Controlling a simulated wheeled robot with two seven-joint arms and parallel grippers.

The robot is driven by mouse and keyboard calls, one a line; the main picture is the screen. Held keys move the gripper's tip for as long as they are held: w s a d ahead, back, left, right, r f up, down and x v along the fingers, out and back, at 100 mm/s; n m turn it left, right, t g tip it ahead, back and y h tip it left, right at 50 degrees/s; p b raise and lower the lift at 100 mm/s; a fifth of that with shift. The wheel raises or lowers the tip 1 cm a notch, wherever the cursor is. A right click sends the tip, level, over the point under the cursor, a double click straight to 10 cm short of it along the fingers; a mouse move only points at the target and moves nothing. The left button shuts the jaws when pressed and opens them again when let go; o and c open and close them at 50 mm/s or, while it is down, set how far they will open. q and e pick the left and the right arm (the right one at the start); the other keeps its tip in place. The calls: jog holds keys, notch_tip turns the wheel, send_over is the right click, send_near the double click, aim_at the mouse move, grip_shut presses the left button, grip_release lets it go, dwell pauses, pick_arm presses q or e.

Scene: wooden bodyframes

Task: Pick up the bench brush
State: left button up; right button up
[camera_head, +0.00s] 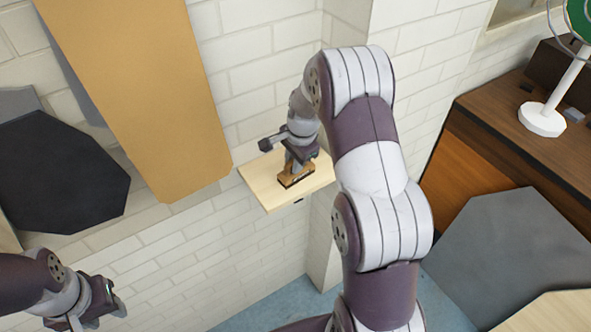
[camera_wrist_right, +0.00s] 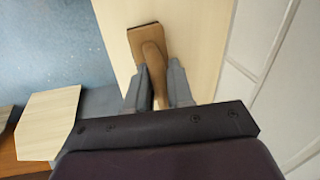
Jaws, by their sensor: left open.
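The bench brush (camera_head: 296,178) has a brown wooden body and rests on a small pale wooden shelf (camera_head: 262,188) against the brick wall. In the right wrist view the brush (camera_wrist_right: 147,36) shows a flat rectangular head and a rounded handle pointing toward me. My right gripper (camera_head: 299,166) is at the brush from above, partly hiding it. In the wrist view the right fingers (camera_wrist_right: 158,78) stand on either side of the handle; whether both press on it is unclear. My left gripper (camera_head: 98,314) is open and empty at the lower left, far from the brush.
A tall tan board (camera_head: 150,95) hangs left of the shelf, beside a dark grey panel (camera_head: 60,175). A brown wooden cabinet (camera_head: 500,135) with a white stand (camera_head: 543,120) is at the right. The shelf is narrow, with bare room around the brush.

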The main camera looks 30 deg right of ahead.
grip_shut()
jog(key=shift+d, duration=0.2)
jog(key=shift+r, duration=0.4)
notch_tip(320, 180, up, 9)
jog(key=b, duration=0.2)
jog(key=shift+f+b, duration=0.1)
jog(key=shift+b, duration=0.25)
jog(key=shift+a+r, duration=0.1)
jog(key=shift+r, duration=0.1)
jog(key=shift+c, duration=0.6)
grip_release()
grip_shut()
